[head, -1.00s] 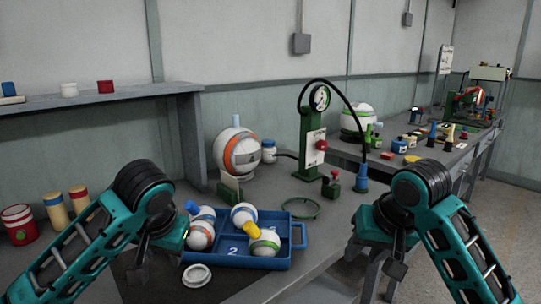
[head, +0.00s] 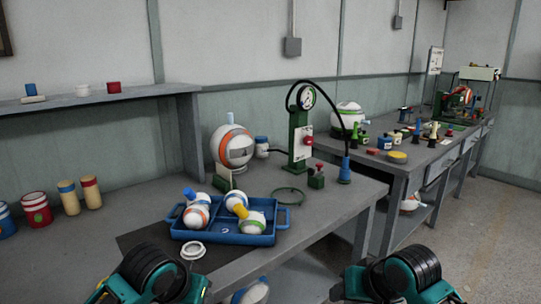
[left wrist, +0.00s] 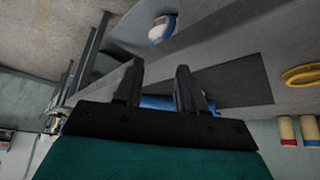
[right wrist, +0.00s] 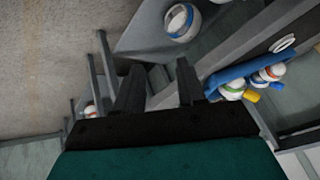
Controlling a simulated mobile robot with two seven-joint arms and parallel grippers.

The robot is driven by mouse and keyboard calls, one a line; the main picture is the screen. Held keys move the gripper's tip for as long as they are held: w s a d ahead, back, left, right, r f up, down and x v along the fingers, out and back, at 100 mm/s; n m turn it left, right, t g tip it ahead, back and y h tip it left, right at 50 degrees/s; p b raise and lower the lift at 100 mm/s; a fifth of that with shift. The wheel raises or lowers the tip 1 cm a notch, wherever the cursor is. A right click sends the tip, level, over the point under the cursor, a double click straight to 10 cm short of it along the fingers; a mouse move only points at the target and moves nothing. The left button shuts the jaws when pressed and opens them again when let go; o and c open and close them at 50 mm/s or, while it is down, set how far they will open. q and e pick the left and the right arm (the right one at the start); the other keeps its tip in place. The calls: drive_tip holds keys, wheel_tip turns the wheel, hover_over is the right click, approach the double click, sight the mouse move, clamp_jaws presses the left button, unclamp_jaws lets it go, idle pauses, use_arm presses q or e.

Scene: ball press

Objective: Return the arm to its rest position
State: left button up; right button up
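My left arm (head: 152,274) shows at the bottom of the head view, folded low at the bench's front edge, with its gripper out of that frame. In the left wrist view my left gripper (left wrist: 156,75) has its two fingers apart with nothing between them. My right arm (head: 405,276) is at the bottom right of the head view, off the bench. In the right wrist view my right gripper (right wrist: 160,76) has its fingers apart and empty. Both grippers are clear of the bench objects.
A blue tray (head: 278,226) holding several balls is on the bench (head: 330,205), with a white ring (head: 193,251) in front. A green press stand (head: 300,140) with a gauge stands behind. A ball (head: 255,292) shows below the bench edge. Open floor (head: 495,220) lies right.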

use_arm(q)
drive_tip(key=s+a+f+t+p, duration=0.1)
drive_tip(key=s+f+t, duration=0.1)
drive_tip(key=s+f, duration=0.4)
drive_tip(key=s+a+f+t+p, duration=0.2)
drive_tip(key=s+f, duration=0.5)
drive_tip(key=s, duration=0.6)
drive_tip(key=shift+t+h+p, duration=0.3)
drive_tip(key=shift+t, duration=0.1)
use_arm(e)
drive_tip(key=s+d+f+n+t, duration=0.1)
drive_tip(key=s+f+t, duration=0.1)
drive_tip(key=s+f, duration=0.4)
drive_tip(key=s+d+f+n+t, duration=0.1)
drive_tip(key=s+f+n+t, duration=0.1)
drive_tip(key=s+f, duration=0.5)
drive_tip(key=s, duration=0.6)
drive_tip(key=shift+s+d+t+h, duration=0.2)
drive_tip(key=shift+t+h, duration=0.1)
drive_tip(key=shift+h, duration=0.1)
drive_tip(key=shift+f, duration=0.1)
